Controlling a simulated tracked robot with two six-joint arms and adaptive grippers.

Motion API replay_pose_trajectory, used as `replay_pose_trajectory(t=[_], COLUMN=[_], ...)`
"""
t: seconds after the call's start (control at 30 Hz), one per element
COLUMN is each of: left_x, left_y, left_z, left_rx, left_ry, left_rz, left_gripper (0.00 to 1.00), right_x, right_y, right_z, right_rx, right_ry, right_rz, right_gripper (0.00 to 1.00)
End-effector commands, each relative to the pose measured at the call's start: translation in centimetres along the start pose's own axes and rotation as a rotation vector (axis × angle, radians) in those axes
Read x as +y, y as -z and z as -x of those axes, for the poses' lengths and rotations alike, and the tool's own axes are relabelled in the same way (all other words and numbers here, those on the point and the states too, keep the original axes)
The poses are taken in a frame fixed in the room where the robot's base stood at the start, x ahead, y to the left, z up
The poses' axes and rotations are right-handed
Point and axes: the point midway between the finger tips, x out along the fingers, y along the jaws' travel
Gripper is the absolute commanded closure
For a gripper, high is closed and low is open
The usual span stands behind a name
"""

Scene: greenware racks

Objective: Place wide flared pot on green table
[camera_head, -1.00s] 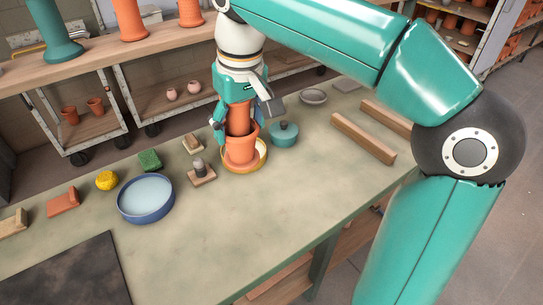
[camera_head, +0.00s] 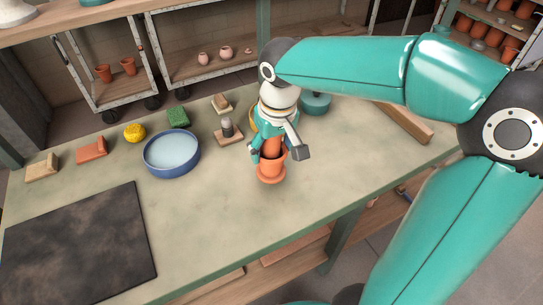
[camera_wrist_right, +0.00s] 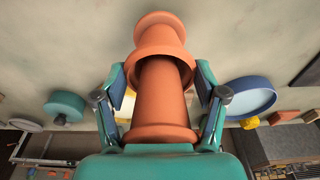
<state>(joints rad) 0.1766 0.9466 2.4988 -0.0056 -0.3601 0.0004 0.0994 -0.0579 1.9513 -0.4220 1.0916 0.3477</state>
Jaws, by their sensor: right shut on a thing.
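The wide flared pot (camera_head: 271,170) is orange terracotta with a flared rim and a narrower foot. In the right wrist view (camera_wrist_right: 160,48) a narrower orange terracotta piece (camera_wrist_right: 162,100) stands inside its mouth, between my fingers. My right gripper (camera_head: 274,147) is shut around this terracotta from above, with a finger on each side in the wrist view (camera_wrist_right: 160,95). The pot is upright over the green table (camera_head: 215,215), right of the middle. I cannot tell whether its foot touches the top. My left gripper is not in view.
A yellow dish (camera_head: 253,118) is partly hidden behind my right gripper. A blue basin (camera_head: 172,153), a stamp-like tool (camera_head: 228,131) and a teal lidded pot (camera_head: 315,103) stand nearby. A dark board (camera_head: 78,248) lies front left. The table's front middle is clear.

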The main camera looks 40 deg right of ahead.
Motion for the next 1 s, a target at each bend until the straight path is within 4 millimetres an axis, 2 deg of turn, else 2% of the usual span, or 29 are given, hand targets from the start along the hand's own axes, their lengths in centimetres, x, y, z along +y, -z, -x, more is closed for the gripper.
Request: replay_pose_trajectory(t=[0.03, 0.17, 0.53, 0.57, 0.6, 0.7, 1.0], left_x=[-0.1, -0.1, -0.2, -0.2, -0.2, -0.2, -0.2], left_y=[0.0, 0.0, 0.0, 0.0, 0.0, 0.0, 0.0], left_z=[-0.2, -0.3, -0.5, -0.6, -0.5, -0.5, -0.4], left_rx=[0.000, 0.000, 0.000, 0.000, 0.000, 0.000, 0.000], left_ry=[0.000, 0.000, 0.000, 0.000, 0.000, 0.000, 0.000], left_rz=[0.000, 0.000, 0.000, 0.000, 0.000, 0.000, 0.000], left_gripper=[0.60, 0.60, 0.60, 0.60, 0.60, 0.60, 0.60], right_x=[0.1, 0.1, 0.1, 0.1, 0.1, 0.1, 0.1], right_y=[-0.2, -0.3, -0.4, -0.4, -0.4, -0.4, -0.4], right_z=[-0.9, -2.3, -2.7, -2.8, -2.7, -2.7, -2.7], right_rx=[-0.003, 0.000, 0.002, 0.000, 0.000, 0.000, 0.000], right_ry=[-0.001, -0.001, -0.001, -0.001, -0.001, -0.001, -0.001], right_rz=[-0.001, 0.000, -0.001, -0.001, -0.001, -0.001, -0.002], right_gripper=[0.93, 0.93, 0.93, 0.27, 0.20, 0.04, 0.04])
